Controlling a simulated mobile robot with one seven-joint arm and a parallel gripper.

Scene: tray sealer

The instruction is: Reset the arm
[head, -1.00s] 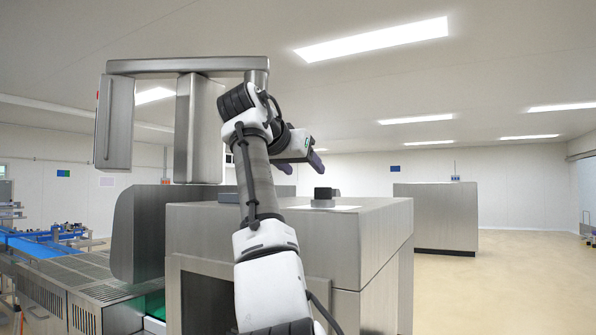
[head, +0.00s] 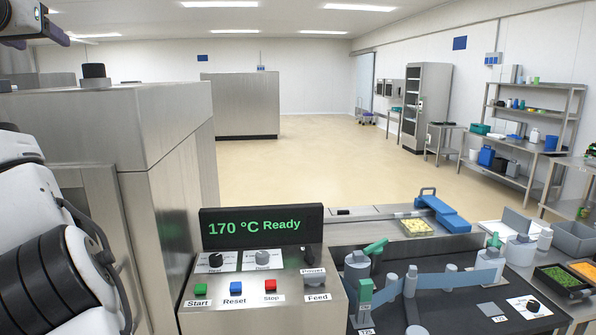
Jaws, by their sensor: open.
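My gripper (head: 57,38) shows at the top left corner of the head view, above the large steel machine housing. Its white hand is cut by the picture edge, and only a little of the dark fingertips shows. It is open, and nothing shows between the fingers. A thick white and black part of my arm fills the lower left. The arm's middle is out of the picture.
The steel housing (head: 150,115) with a dark knob (head: 95,75) stands at left. A control panel (head: 262,228) reads "170 °C Ready", with Start, Reset and Stop buttons below. A dark worktop (head: 455,312) with small parts lies at right. The floor behind is clear.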

